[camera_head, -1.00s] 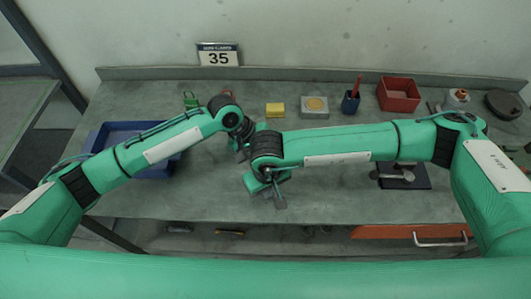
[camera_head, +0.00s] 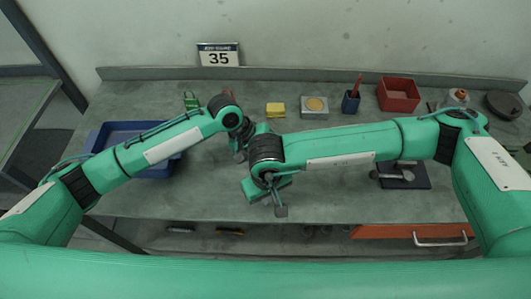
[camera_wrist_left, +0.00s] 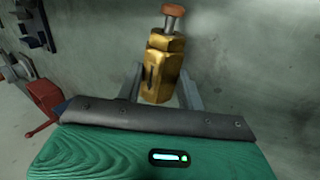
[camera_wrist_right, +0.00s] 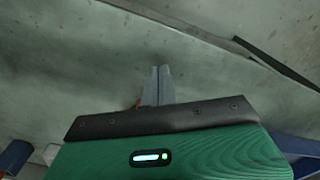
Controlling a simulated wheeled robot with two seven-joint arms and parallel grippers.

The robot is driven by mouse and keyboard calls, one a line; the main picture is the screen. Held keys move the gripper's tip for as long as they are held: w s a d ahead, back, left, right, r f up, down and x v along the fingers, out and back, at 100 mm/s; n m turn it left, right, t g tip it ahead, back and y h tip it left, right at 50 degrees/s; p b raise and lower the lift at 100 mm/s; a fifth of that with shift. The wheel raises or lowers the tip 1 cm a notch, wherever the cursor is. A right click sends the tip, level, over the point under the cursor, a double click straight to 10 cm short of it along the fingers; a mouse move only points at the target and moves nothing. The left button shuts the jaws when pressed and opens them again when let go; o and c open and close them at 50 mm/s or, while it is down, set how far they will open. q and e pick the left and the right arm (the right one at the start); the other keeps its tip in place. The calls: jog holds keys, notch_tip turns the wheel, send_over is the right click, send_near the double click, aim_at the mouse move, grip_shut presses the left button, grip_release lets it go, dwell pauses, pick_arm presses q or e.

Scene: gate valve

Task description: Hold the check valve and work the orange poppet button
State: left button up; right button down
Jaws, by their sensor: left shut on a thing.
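The brass check valve (camera_wrist_left: 163,65) stands between the two fingers of my left gripper (camera_wrist_left: 160,85) in the left wrist view. The gripper is shut on its body. The orange poppet button (camera_wrist_left: 173,10) sits on a thin stem at the valve's top end. In the head view the valve is hidden behind my arms. My right gripper (camera_head: 281,209) is over the front middle of the bench. Its fingers lie together and empty in the right wrist view (camera_wrist_right: 157,85). The valve cannot be made out in the right wrist view.
A blue tray (camera_head: 158,173) lies on the bench at left. A dark plate (camera_head: 414,183) with metal parts lies at right.

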jog(key=shift+w+r, duration=0.15)
jog(key=shift+r, duration=2.35)
dwell(0.3)
